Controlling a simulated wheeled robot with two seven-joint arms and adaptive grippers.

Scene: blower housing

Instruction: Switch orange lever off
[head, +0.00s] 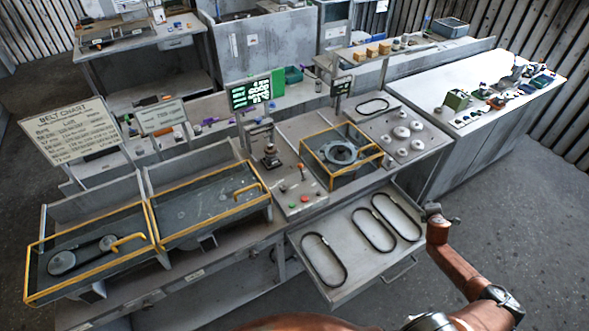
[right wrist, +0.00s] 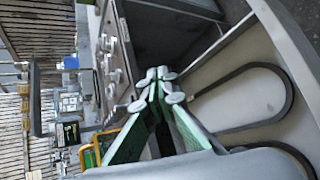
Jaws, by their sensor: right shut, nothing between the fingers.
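A small lever with an orange-red tip (head: 301,168) stands up on the grey control panel (head: 293,208), beside a yellow-framed box; its exact tilt is too small to tell. Red and green buttons sit in front of it. My right gripper (head: 432,209) is over the right edge of the open belt drawer, well to the right of the lever and apart from it. In the right wrist view its green fingers (right wrist: 160,78) meet at the tips, shut and empty. The lever cannot be made out there. My left gripper is not in view.
An open drawer (head: 352,276) with several black belts juts out in front of the bench. A green-text screen (head: 250,94) stands behind the panel.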

